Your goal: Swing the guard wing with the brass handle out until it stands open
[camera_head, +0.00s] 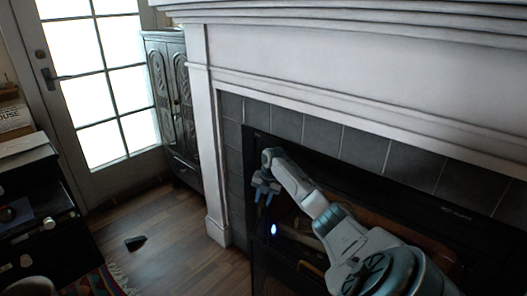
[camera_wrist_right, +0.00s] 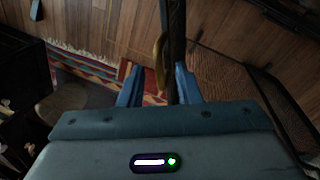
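In the right wrist view, a curved brass handle (camera_wrist_right: 160,54) sits beside a dark upright bar (camera_wrist_right: 175,40), apparently the edge of the guard wing. My right gripper (camera_wrist_right: 158,83) is open, with one blue finger on each side of the handle and bar. I see gaps, so it does not look shut on them. In the head view my right gripper (camera_head: 264,188) points down at the left side of the black fireplace opening. A brass-coloured piece (camera_head: 311,268) shows low beside my arm. My arm hides much of the guard. My left gripper is out of view.
A dark mesh panel (camera_wrist_right: 240,75) slants across the right of the wrist view. The white mantel (camera_head: 330,65) and grey tiles (camera_head: 315,133) frame the opening.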

